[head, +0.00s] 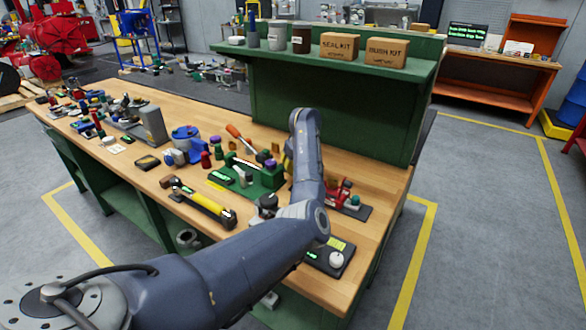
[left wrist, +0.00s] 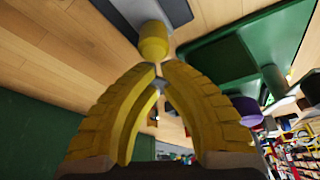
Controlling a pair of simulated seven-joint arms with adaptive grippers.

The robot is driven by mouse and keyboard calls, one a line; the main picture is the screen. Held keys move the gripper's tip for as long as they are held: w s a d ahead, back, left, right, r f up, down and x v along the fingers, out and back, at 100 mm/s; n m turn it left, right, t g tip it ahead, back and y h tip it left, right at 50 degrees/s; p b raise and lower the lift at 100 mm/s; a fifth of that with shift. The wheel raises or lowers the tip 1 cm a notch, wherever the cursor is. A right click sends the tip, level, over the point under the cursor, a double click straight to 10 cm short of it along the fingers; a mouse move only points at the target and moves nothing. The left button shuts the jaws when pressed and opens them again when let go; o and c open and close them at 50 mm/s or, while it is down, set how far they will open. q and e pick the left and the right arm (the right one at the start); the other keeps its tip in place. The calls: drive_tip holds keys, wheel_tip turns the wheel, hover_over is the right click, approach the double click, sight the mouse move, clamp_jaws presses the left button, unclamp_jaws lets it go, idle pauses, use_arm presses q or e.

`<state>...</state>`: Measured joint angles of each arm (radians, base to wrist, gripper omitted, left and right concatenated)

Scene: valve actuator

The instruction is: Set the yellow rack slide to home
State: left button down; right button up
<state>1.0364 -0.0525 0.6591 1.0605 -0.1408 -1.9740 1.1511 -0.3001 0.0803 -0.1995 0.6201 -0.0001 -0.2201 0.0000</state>
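My left gripper (left wrist: 159,68) has yellow ribbed fingers that come together at the tips in the left wrist view. A rounded yellow knob (left wrist: 153,42) on a grey shaft lies just beyond the tips; it may belong to the yellow rack slide. I cannot tell whether the tips touch it. A small grey piece shows between the fingers. In the head view my left arm reaches over the bench and mostly hides its gripper beside the green fixture (head: 265,181). The green fixture also shows in the left wrist view (left wrist: 222,55). My right gripper is in neither view.
A yellow-and-black tool (head: 207,207) lies on the wooden bench (head: 290,284). A red fixture (head: 340,193) stands right of my forearm. A dark plate with a white knob (head: 336,259) sits near the front. The green shelf (head: 330,78) rises behind.

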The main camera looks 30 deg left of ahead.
use_arm(q)
drive_tip(key=d, duration=0.4)
drive_tip(key=shift+d, duration=0.2)
